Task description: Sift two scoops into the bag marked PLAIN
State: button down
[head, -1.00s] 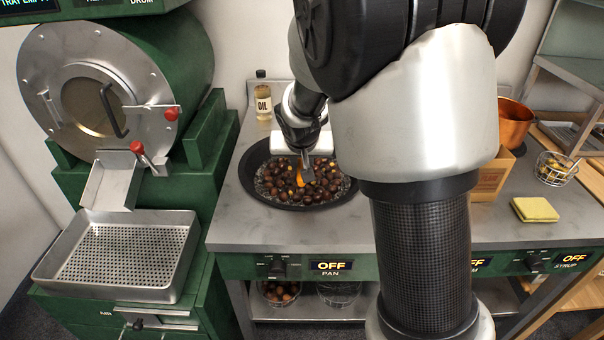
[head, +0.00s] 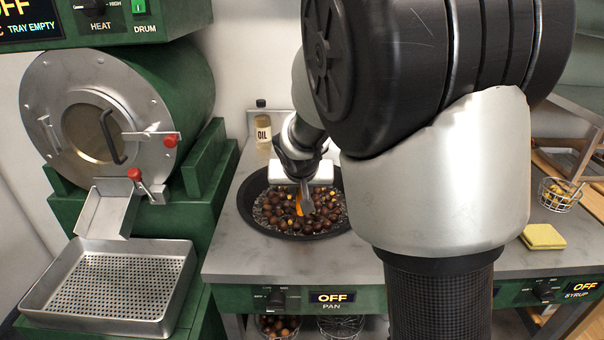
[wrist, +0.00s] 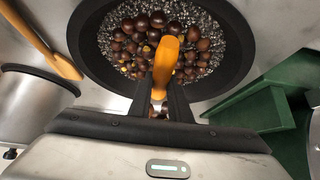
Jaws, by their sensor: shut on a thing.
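My gripper (head: 303,184) is over the black pan (head: 247,214) and shut on an orange-handled tool (head: 299,209). In the wrist view the orange handle (wrist: 165,65) stands between my fingers (wrist: 163,100). A silvery part of the tool shows beside the handle, but its shape is unclear. The pan holds dark chestnuts (head: 326,200) on grey grit, some showing yellow cuts. The chestnuts also show in the wrist view (wrist: 150,22). I cannot tell whether the tool touches them. No bag marked PLAIN is visible.
The green roaster drum (head: 185,70) and a perforated tray (head: 165,324) stand at left. An oil bottle (head: 262,125) is behind the pan. My arm hides the counter's middle.

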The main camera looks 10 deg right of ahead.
jog(key=shift+s+a+f+b, duration=0.15)
jog(key=shift+s+b, duration=0.15)
jog(key=shift+b, duration=0.95)
jog(key=shift+s+t, duration=0.15)
jog(key=shift+t, duration=0.15)
jog(key=d, duration=0.2)
jog(key=shift+s+d+b, duration=0.25)
jog(key=shift+d+b, duration=0.05)
jog(key=shift+b, duration=0.1)
jog(key=a, duration=0.2)
jog(key=w+a+b, duration=0.1)
jog(key=a, duration=0.2)
